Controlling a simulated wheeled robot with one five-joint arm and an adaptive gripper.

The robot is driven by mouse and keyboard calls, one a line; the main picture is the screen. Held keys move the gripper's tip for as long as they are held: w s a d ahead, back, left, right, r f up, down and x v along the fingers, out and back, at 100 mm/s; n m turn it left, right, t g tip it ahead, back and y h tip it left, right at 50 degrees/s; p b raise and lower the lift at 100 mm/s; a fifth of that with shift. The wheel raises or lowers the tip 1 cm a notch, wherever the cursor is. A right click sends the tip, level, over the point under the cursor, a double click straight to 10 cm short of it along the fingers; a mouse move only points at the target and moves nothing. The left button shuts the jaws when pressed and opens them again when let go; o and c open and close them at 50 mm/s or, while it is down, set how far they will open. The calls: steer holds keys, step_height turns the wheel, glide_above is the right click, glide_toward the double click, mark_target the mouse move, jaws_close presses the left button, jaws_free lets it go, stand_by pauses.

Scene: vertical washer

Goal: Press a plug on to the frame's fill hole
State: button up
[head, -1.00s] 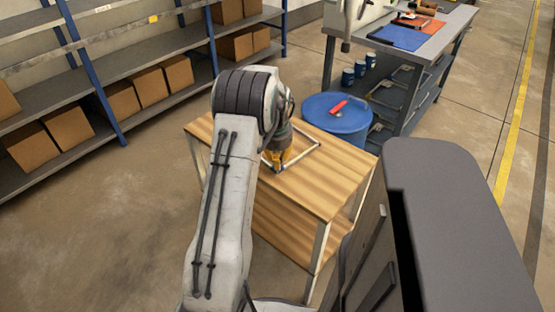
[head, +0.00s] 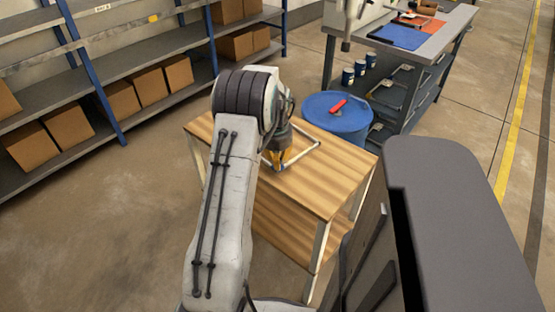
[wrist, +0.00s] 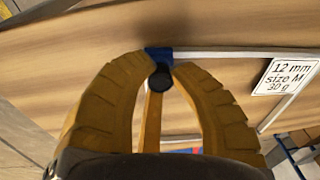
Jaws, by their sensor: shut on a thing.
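My gripper (wrist: 160,76) has yellow ribbed fingers and is shut on a small dark round plug (wrist: 160,79). The plug is at a blue piece (wrist: 157,54) at the corner of the pale frame (wrist: 225,55). In this view the plug overlaps the blue piece; I cannot tell whether it is seated. The fill hole itself is hidden. The frame carries a white label (wrist: 287,76) reading "12 mm size M 30 g". In the head view my gripper (head: 279,160) points down at the near left part of the frame (head: 304,153), which lies on the wooden table; the plug is hidden there.
The wooden table (head: 325,187) has clear top around the frame. A blue drum (head: 335,120) with a red item on its lid stands behind it. A grey workbench (head: 440,40) is at the back right. Shelves with cardboard boxes (head: 150,87) stand at the left.

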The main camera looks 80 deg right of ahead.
steer(key=shift+a+f, duration=0.1)
steer(key=o, duration=0.8)
steer(key=shift+r, duration=0.25)
steer(key=shift+r+p, duration=2.65)
steer(key=shift+r, duration=0.65)
